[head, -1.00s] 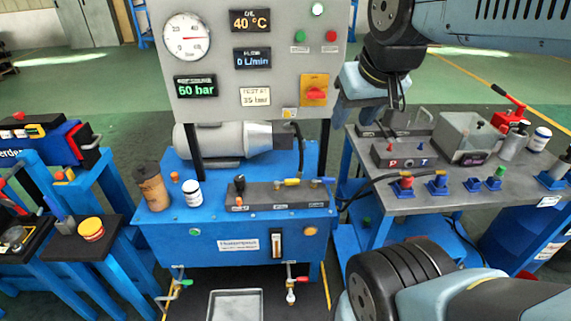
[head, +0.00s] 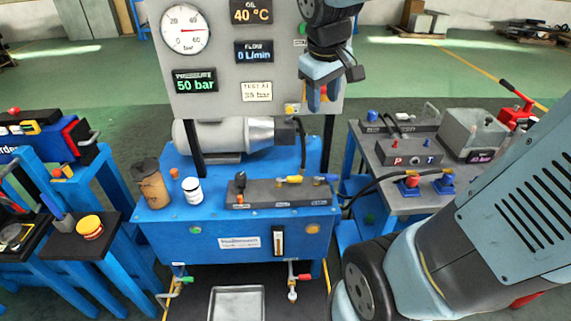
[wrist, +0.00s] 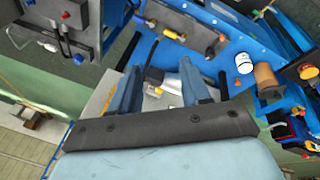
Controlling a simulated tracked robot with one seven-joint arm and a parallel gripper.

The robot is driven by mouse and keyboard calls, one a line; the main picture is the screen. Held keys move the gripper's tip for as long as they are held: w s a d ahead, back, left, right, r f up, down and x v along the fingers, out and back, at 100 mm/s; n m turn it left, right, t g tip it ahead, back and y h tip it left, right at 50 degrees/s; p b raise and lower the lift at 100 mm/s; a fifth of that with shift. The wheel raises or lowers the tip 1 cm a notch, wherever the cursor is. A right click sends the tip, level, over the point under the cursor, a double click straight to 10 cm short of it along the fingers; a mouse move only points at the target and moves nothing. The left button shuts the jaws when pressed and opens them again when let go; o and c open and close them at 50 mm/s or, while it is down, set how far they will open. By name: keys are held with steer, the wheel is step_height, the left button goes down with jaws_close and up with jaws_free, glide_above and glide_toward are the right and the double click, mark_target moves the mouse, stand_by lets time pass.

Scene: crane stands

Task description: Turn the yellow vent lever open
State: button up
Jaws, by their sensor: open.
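The yellow vent lever (head: 293,180) lies along the top of the dark valve block (head: 262,194) on the blue power unit. In the wrist view a small yellow part on the block, apparently the lever (wrist: 172,34), shows beyond the fingers. My gripper (head: 318,98) is open and empty. It hangs in front of the right part of the gauge panel, above and slightly right of the lever, clear of it. Its two blue fingers (wrist: 158,78) also show in the wrist view. The fingers and arm hide the panel's rotary switch.
The grey gauge panel (head: 216,70) stands behind the block. A brown cup (head: 150,184) and white canister (head: 192,190) stand left of the block. A black-knobbed lever (head: 240,182) stands at its left end. Hoses run to the right bench (head: 400,200).

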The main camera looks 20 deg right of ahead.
steer(key=w+a+f+n+g+h, duration=0.25)
steer(key=w+f+n, duration=0.35)
steer(key=w+f, duration=0.6)
steer(key=n+g, duration=0.2)
steer(key=n, duration=0.3)
glide_toward(296, 177)
steer(key=shift+t+h, duration=0.25)
steer(key=x, duration=0.5)
steer(key=a+x, duration=0.1)
steer(key=x, duration=0.2)
steer(key=shift+s+d+f, duration=0.1)
steer(key=shift+s+f, duration=0.1)
steer(key=shift+f, duration=0.2)
jaws_close()
steer(key=shift+d, duration=0.3)
